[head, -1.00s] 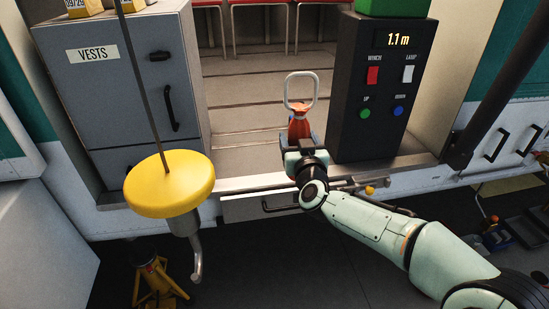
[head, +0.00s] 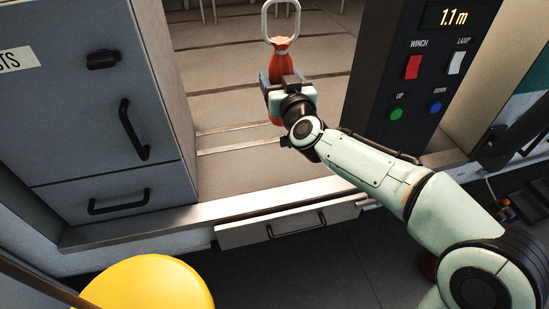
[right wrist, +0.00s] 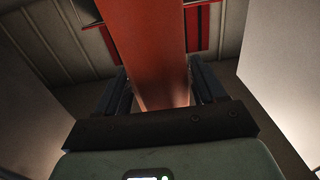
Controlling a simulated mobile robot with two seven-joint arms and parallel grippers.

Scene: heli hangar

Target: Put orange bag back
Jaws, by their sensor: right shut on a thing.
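The orange bag (head: 283,54) is upright in the head view, with a pale metal loop at its top. My right gripper (head: 279,80) is shut on it and holds it over the floor inside the doorway. In the right wrist view the orange bag (right wrist: 150,45) fills the space between the two dark fingers of the right gripper (right wrist: 163,85). The bag's lower part is mostly hidden behind the gripper in the head view. My left gripper is not in view.
A grey cabinet (head: 85,110) with black handles stands left of the doorway. A dark control panel (head: 415,100) reading 1.1 m stands right. A shallow drawer front (head: 288,228) sits under the metal sill (head: 205,212). A yellow disc (head: 150,287) is at the lower left. The floor inside looks clear.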

